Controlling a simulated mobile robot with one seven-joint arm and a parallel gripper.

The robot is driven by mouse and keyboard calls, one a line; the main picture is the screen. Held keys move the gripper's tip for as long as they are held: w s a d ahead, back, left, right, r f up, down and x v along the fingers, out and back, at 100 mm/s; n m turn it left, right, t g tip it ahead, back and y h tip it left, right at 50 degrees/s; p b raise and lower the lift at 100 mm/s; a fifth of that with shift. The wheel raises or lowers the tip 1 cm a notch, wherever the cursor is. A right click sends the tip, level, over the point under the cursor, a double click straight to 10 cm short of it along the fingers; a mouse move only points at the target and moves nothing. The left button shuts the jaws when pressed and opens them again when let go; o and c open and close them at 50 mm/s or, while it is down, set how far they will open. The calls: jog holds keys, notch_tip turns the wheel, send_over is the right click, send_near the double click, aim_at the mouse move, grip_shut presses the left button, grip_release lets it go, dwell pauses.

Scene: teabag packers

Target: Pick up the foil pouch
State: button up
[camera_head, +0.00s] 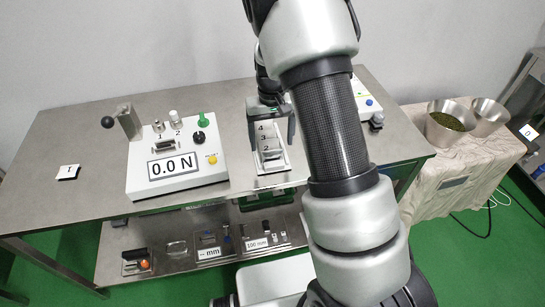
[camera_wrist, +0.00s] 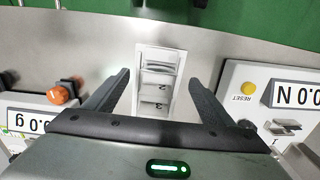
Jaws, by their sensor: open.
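A white rack (camera_head: 272,168) with numbered slots stands on the steel table; it also shows in the wrist view (camera_wrist: 141,103). A small silvery-grey flat item, which looks like the foil pouch (camera_wrist: 158,67), lies in the rack's slot nearest the table's front edge. It is small in the head view (camera_head: 272,155), and its details are hard to make out. My gripper (camera_head: 272,144) is open and empty above the rack. In the wrist view its two fingers (camera_wrist: 160,80) stand left and right of the rack, apart from the pouch.
A force tester (camera_head: 175,165) reading 0.0 N stands left of the rack. A white scale (camera_head: 365,100) with a blue button stands to the right, partly behind my arm. Metal bowls (camera_head: 447,125), one holding green leaves, stand on a cloth-covered table at the right. A lower shelf holds small tools.

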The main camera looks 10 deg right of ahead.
aim_at(273, 150)
notch_tip(273, 150, down, 5)
jog(key=shift+s+d+f, duration=0.1)
jog(key=c, duration=1.1)
